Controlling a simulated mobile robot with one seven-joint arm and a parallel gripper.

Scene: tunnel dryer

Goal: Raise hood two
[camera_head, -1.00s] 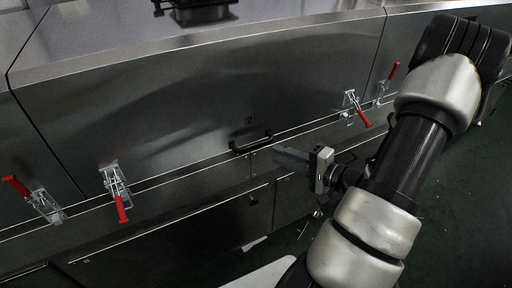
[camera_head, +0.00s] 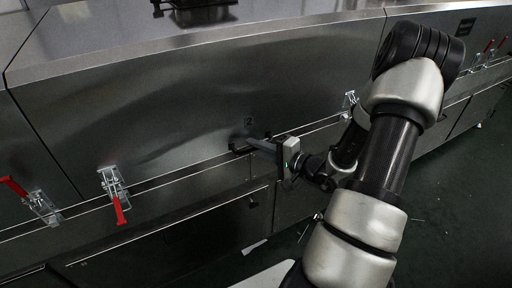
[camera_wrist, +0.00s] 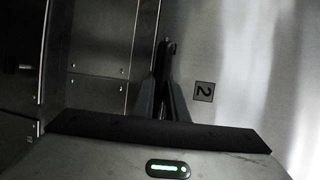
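Hood two (camera_head: 190,100) is the large steel panel marked with a small "2", also seen in the wrist view (camera_wrist: 204,91). It looks shut, its lower edge along the seam. Its black bar handle (camera_head: 237,150) sits low at the middle, partly hidden by my gripper. My gripper (camera_head: 255,146) is at the right part of the handle. In the wrist view the dark handle (camera_wrist: 163,62) lies between my two fingertips (camera_wrist: 162,88); whether they clamp it is not clear. The left toggle latch (camera_head: 115,188) has its red lever hanging down. The right latch (camera_head: 349,100) is mostly behind my arm.
A neighbouring latch (camera_head: 38,203) at the far left has its red lever up and leftward. More red-levered latches (camera_head: 485,54) show at the far right. A dark fitting (camera_head: 195,10) stands on top. Lower panels (camera_head: 180,240) lie below the seam; dark floor is at right.

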